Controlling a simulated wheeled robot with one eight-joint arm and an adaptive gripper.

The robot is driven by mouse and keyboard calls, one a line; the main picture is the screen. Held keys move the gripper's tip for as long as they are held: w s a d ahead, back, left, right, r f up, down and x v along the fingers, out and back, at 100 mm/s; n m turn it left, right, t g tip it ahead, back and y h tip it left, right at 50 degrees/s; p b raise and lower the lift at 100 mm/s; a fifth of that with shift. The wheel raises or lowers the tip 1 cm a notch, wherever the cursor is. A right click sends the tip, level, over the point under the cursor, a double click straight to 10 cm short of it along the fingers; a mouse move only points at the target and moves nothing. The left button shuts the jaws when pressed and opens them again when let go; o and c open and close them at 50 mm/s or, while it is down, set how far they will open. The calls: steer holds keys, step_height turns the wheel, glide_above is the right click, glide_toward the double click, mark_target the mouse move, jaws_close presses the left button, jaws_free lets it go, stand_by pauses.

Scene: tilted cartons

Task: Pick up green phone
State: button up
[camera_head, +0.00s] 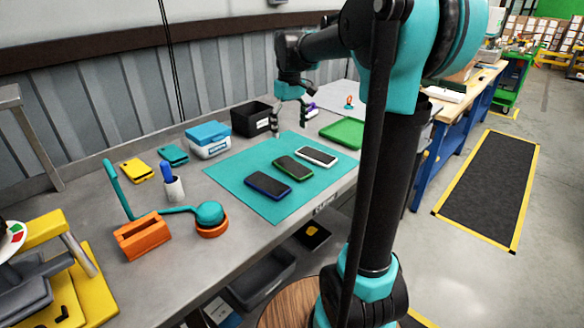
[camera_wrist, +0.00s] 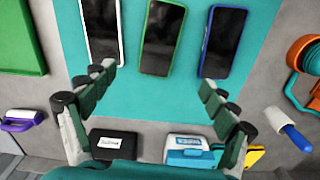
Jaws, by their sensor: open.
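The green phone (camera_head: 293,168) lies flat, screen up, on the teal mat (camera_head: 240,166), between a blue phone (camera_head: 267,186) and a white phone (camera_head: 316,156). In the wrist view the green phone (camera_wrist: 161,38) is at the top centre, with the white phone (camera_wrist: 103,30) to its left and the blue phone (camera_wrist: 223,42) to its right. My gripper (camera_head: 289,125) is above the far side of the mat. Its fingers (camera_wrist: 161,78) are spread wide and empty, and the green phone shows beyond and between the fingertips.
A black bin (camera_head: 251,120) and a blue-lidded box (camera_head: 208,140) stand behind the mat. A green tray (camera_head: 343,132) is to the right.

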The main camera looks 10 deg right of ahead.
mark_target(291, 165)
step_height(291, 165, down, 13)
steer(key=shift+d+r, duration=0.15)
stand_by(0.4)
steer(key=shift+c, duration=0.5)
steer(key=c, duration=1.3)
steer(key=shift+r, duration=0.1)
step_height(291, 165, up, 20)
steer(key=shift+s+d, duration=0.1)
